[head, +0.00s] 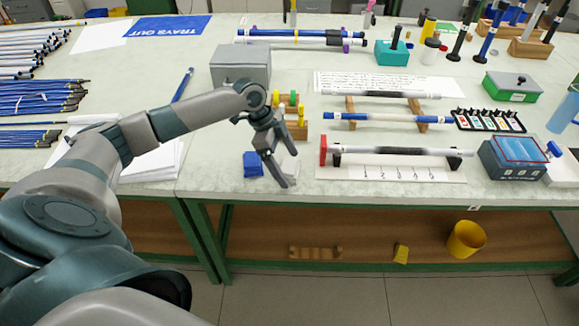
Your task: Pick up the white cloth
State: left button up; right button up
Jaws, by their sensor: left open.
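A small white cloth (291,165) lies near the front edge of the table, just right of a folded blue cloth (253,165). My left gripper (289,170) is over the white cloth with its fingers apart, and its fingers partly cover the cloth. I cannot tell whether the fingers touch it. My right gripper is not in view.
A wooden holder with coloured pieces (297,128) stands just behind the gripper. A rod on black supports with a red end stop (323,150) stands to the right. A grey box (240,64) is behind, and white paper sheets (152,164) lie left.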

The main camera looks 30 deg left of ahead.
aim_at(294, 165)
pick_arm(q)
jog(key=shift+f, duration=0.15)
jog(key=c, duration=1.1)
jog(key=shift+c, duration=0.2)
jog(key=shift+r, duration=0.45)
notch_tip(294, 165, up, 3)
jog(key=shift+w+r+b, duration=0.1)
jog(key=shift+r+b, duration=0.1)
jog(key=shift+b, duration=0.55)
jog(key=d, duration=0.1)
jog(key=d+r, duration=0.1)
jog(key=d, duration=0.1)
jog(key=shift+w+d+r, duration=0.2)
jog(key=shift+w+r, duration=0.05)
jog(key=shift+r, duration=0.1)
jog(key=w+d+r+b, duration=0.1)
jog(key=d+r, duration=0.4)
jog(key=d, duration=0.3)
jog(key=shift+w+b, duration=0.2)
jog(key=shift+b, duration=0.2)
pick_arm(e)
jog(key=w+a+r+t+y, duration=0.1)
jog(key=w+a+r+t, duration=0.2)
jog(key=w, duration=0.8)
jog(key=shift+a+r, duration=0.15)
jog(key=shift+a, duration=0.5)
